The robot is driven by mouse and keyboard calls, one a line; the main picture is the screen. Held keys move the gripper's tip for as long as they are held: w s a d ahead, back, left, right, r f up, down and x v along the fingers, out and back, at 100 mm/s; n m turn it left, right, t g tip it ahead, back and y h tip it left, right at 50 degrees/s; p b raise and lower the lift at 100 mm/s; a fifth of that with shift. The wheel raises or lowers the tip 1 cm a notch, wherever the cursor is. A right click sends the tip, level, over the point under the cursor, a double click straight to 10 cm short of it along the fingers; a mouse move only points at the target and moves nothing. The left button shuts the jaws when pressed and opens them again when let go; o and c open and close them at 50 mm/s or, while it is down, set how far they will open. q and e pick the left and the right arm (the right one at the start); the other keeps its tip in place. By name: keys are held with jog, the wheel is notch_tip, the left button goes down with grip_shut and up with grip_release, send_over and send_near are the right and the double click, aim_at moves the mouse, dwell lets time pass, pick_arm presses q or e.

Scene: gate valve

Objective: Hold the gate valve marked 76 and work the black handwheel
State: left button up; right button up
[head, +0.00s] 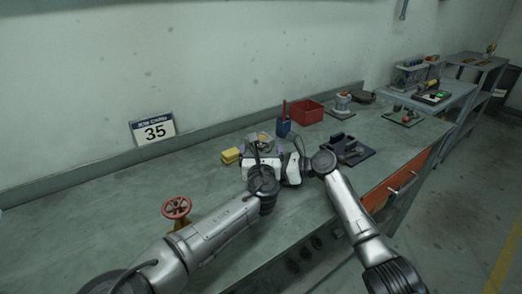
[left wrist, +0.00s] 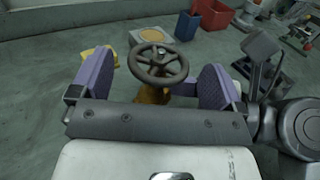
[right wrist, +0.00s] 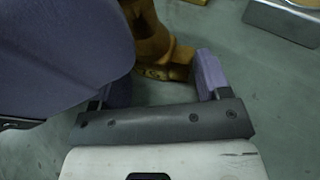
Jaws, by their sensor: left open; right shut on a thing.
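The black handwheel (left wrist: 158,63) shows in the left wrist view on top of a brass valve body (left wrist: 150,94). My left gripper (left wrist: 155,80) is open, with one purple finger on each side of the wheel; I cannot tell whether they touch it. In the right wrist view the brass body (right wrist: 150,35) stands at the fingers of my right gripper (right wrist: 165,80), which is shut on it. A large purple finger of the left gripper covers the upper left there. In the head view my left gripper (head: 264,168) hides most of the valve. No 76 mark is legible.
A second valve with a red handwheel (head: 176,207) stands left on the bench. A yellow block (head: 230,156), blue holder (head: 284,127), red bin (head: 307,112) and dark fixture (head: 347,150) stand around the grippers. A wall sign (head: 153,131) reads 35. The left bench is mostly clear.

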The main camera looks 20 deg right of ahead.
pick_arm(q)
jog(key=shift+w+d, duration=0.15)
jog(key=shift+w, duration=0.4)
jog(key=shift+c, duration=0.4)
jog(key=c, duration=0.9)
jog(key=shift+o, duration=0.2)
jog(key=shift+w+m+h, duration=0.1)
jog(key=shift+m+h, duration=0.3)
jog(key=shift+h, duration=0.2)
jog(key=shift+m+g+h, duration=1.1)
jog(key=shift+m+h, duration=0.1)
jog(key=shift+h, duration=0.5)
jog(key=o, duration=0.9)
jog(key=shift+o, duration=0.2)
jog(key=shift+a, duration=0.2)
